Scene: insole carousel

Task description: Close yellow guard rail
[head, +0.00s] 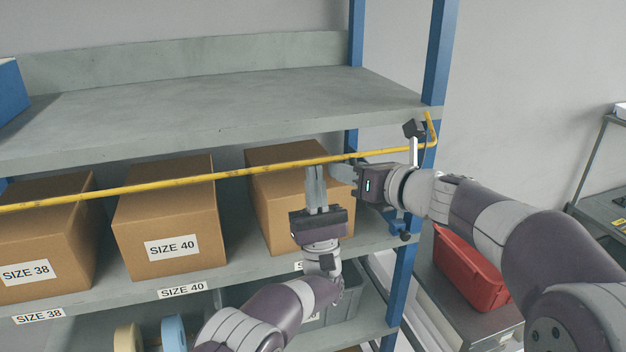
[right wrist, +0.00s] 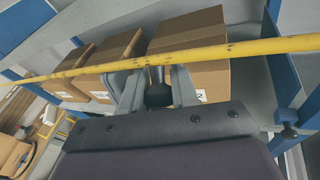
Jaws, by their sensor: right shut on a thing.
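The yellow guard rail (head: 200,176) runs across the front of the shelf bay above the boxes, its bent right end by the blue post. It also crosses the right wrist view (right wrist: 240,51). My right gripper (head: 342,174) reaches in from the right, just below the rail. In the right wrist view its fingers (right wrist: 158,88) are on either side of a dark round knob (right wrist: 158,97) under the rail, and it is shut on this knob. My left gripper (head: 317,182) points up just below the rail, fingers close together, with nothing visible between them.
Cardboard boxes (head: 170,215) stand behind the rail on the middle shelf (head: 130,287). A blue post (head: 403,285) with a dark knob (head: 405,237) stands at right. A red bin (head: 470,265) sits on a grey cart to the right. The upper shelf (head: 200,108) is mostly bare.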

